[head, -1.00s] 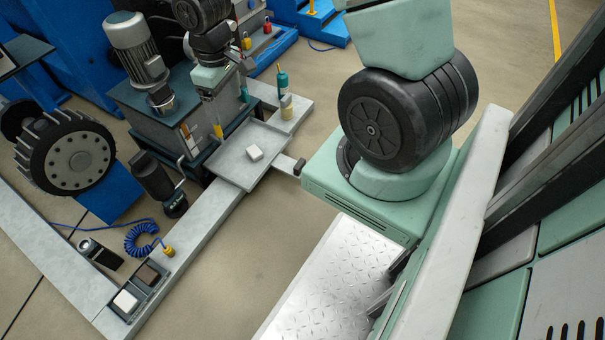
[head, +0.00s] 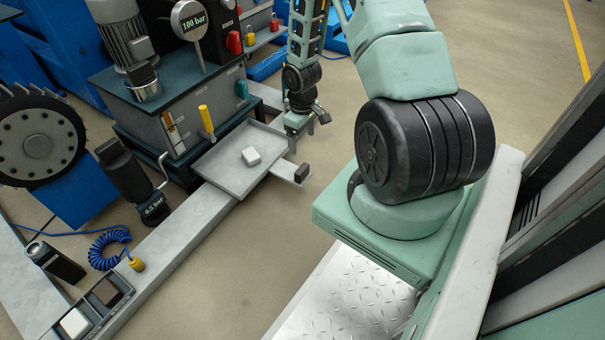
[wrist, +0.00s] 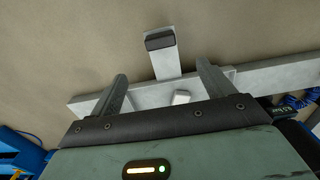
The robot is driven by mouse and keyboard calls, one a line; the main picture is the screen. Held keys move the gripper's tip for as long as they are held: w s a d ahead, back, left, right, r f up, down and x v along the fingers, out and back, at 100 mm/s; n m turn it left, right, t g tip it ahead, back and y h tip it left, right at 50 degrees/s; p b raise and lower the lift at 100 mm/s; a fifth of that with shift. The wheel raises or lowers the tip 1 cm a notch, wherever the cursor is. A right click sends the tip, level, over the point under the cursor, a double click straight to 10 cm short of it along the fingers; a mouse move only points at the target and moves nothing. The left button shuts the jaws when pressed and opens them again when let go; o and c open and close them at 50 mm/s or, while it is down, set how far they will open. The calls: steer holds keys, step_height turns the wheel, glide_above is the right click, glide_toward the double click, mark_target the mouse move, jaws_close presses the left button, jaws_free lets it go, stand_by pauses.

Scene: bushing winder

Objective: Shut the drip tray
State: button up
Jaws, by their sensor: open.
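The drip tray (head: 215,171) is a shallow grey tray at the base of the hydraulic unit, sticking out from under it. A flat bar with a dark end grip (head: 303,172) reaches out from its right side. In the wrist view the bar and dark grip (wrist: 160,40) lie ahead of my fingers. My gripper (wrist: 163,84) is open and empty, its two fingers apart. In the head view my gripper (head: 297,126) hangs beyond the tray's right corner, apart from the grip.
A white block (head: 250,157) lies on the tray. The tank unit (head: 190,110) with a yellow-handled lever (head: 207,120) stands behind it. A dark pump with a crank (head: 130,178) stands to the left. A long grey floor beam (head: 165,245) runs along the front. Floor to the right is clear.

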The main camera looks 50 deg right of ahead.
mark_target(302, 169)
step_height(302, 169, down, 15)
steer(key=b, duration=0.8)
